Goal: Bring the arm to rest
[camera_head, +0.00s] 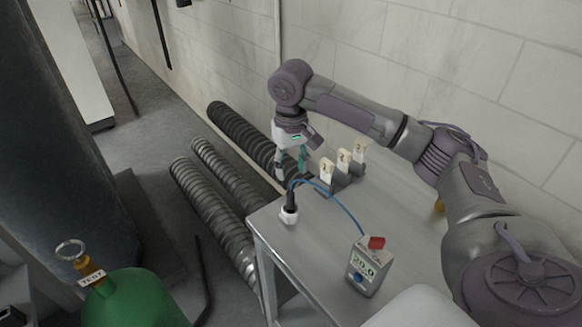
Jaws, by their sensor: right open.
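My right arm comes in from the right and arches over a grey metal table (330,262). Its gripper (290,172) points down near the table's far left corner and is open. It hangs behind a white fitting (289,215) with a black top, which stands on the table with a blue cable (338,196) running from it. I see nothing between the fingers. My left gripper is not in view.
A grey meter box (367,268) with a red top part stands on the table. Several white numbered tags (343,160) stand on grey holders behind. Ribbed hoses (213,187) lie on the floor to the left. A green cylinder (135,300) stands front left. A block wall (440,65) bounds the back.

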